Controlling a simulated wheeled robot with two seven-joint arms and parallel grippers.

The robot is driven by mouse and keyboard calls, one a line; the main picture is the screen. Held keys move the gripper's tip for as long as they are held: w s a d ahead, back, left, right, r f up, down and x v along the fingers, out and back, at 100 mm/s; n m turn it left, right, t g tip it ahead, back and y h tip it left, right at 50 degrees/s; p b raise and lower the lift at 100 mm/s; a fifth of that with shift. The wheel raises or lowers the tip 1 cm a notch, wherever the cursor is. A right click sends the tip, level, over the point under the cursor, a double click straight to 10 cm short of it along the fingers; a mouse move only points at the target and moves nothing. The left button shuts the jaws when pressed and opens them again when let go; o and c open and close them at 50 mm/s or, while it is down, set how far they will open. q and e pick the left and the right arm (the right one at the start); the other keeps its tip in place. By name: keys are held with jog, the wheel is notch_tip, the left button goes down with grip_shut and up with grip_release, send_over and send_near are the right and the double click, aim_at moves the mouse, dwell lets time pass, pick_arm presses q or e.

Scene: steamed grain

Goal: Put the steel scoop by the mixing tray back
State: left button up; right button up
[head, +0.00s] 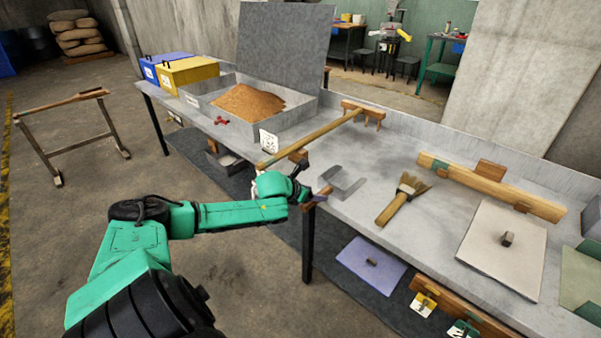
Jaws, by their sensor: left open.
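The steel scoop (345,182) is a grey metal scoop at the front edge of the grey table. A short wooden handle (318,199) points toward my left gripper (309,196). My left gripper is open with its fingers at the handle. I cannot tell whether they touch it. The mixing tray (297,118) is a grey open box holding a heap of brown grain (247,103). It stands behind and left of the scoop. My right gripper is not in view.
A wooden rake (322,137) lies across the table behind the scoop. A brush (393,203) lies to its right, then a pale square board (503,245) with a knob. Blue (165,67) and yellow (190,75) boxes stand at the far left. A lower shelf holds a lilac lid (371,264).

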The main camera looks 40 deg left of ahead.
pick_arm(q)
jog(key=p+v, duration=0.1)
jog(key=v, duration=0.3)
jog(key=shift+r+p, duration=0.25)
jog(key=shift+p, duration=0.05)
jog(key=p+v, duration=0.7)
jog(key=p, duration=0.2)
jog(key=shift+s+p, duration=0.3)
jog(key=shift+s, duration=0.05)
jog(key=shift+r, duration=0.1)
